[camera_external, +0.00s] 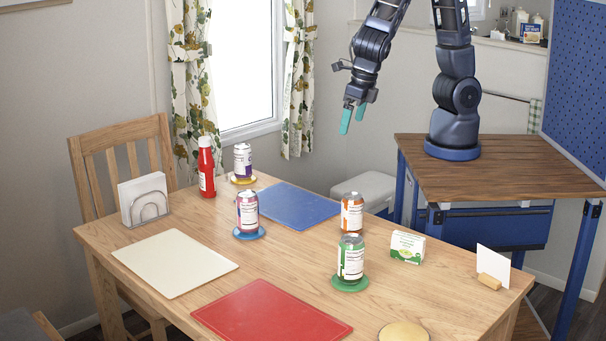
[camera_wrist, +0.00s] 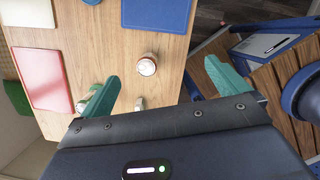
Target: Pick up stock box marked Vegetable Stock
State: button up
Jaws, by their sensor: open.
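The stock box (camera_external: 407,247) is a small white and green carton. It stands on the wooden table near its right edge, right of the orange can; its lettering is too small to read. My gripper (camera_external: 352,120) is open and empty, its teal fingers pointing down, high above the table's far side and well away from the box. In the wrist view, a small pale shape (camera_wrist: 139,103) low between the fingers may be the box, partly cut off by my gripper body.
An orange can (camera_external: 352,214) and a green can on a green coaster (camera_external: 350,284) stand near the box. A card in a wooden holder (camera_external: 489,281) is to its right. Purple cans, a ketchup bottle (camera_external: 206,168) and a napkin holder (camera_external: 145,199) stand farther left. Mats lie flat.

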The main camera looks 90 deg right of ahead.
jog(key=s+a+f+n+g, duration=0.1)
jog(key=s+a+f+n, duration=0.3)
jog(key=a+f+n, duration=0.55)
jog(key=n+g+y, duration=0.1)
jog(key=n+y, duration=0.1)
jog(key=n, duration=0.5)
send_over(409, 235)
notch_tip(409, 235, down, 6)
jog(key=shift+f, duration=5.45)
jog(key=c, duration=1)
jog(key=shift+o, duration=0.2)
